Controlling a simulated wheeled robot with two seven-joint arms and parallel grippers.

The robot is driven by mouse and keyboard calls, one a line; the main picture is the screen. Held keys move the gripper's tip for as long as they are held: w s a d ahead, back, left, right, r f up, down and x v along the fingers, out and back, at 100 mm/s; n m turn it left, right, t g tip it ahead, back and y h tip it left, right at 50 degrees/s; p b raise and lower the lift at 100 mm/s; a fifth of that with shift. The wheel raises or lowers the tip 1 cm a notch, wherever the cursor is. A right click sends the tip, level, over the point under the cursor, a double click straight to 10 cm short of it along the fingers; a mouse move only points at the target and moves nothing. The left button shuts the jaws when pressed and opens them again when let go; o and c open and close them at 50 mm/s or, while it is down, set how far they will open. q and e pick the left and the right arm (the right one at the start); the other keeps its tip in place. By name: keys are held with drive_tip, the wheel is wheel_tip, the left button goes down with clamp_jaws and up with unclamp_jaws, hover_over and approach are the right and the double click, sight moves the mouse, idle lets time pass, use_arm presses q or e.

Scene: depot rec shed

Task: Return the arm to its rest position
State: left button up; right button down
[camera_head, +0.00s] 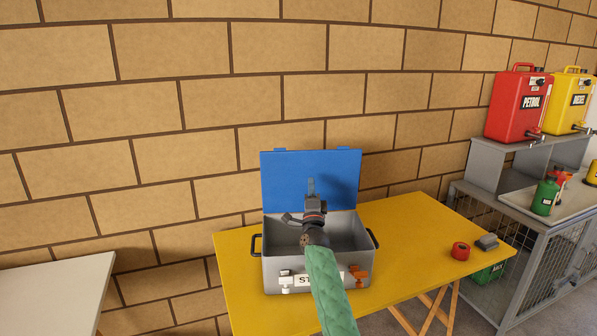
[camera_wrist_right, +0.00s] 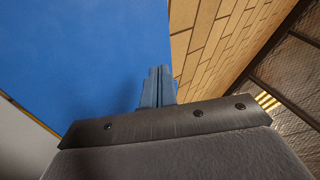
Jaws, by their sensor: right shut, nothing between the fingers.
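My right arm (camera_head: 329,285) has a green sleeve and reaches forward over a grey metal box (camera_head: 277,270) with an open blue lid (camera_head: 275,180). My right gripper (camera_head: 311,187) is shut and empty, in front of the raised lid and above the box opening. In the right wrist view the shut fingers (camera_wrist_right: 157,87) stand before the blue lid (camera_wrist_right: 90,50). It is hard to tell whether they touch it. My left gripper is not in view. The part of the box behind my arm is hidden, including some of its front label.
The box stands on a yellow table (camera_head: 410,220) against a brick wall. A red roll (camera_head: 460,251) and a small grey block (camera_head: 487,242) lie at the table's right. A metal cage bench (camera_head: 545,245) with red and yellow cans stands right. A white table (camera_head: 50,290) stands left.

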drive_tip(key=s+a+f+n+g+y, duration=0.1)
drive_tip(key=s+a+n+g+y, duration=0.2)
drive_tip(key=a+n+g+y, duration=0.9)
drive_tip(key=s+d+f+n+g+h, duration=0.2)
drive_tip(key=s+d+f, duration=0.4)
drive_tip(key=s+f, duration=0.6)
drive_tip(key=s+d+f+n+g+h, duration=0.3)
drive_tip(key=s+f, duration=0.9)
drive_tip(key=s, duration=2.1)
drive_tip(key=s+d+f+n+g+h, duration=0.2)
drive_tip(key=s+d+f+g+h, duration=0.3)
drive_tip(key=s, duration=1.7)
drive_tip(key=d+f+g, duration=0.1)
drive_tip(key=d+f, duration=0.3)
drive_tip(key=f, duration=0.3)
drive_tip(key=shift+s+d+f, duration=0.25)
drive_tip(key=shift+d+f, duration=0.1)
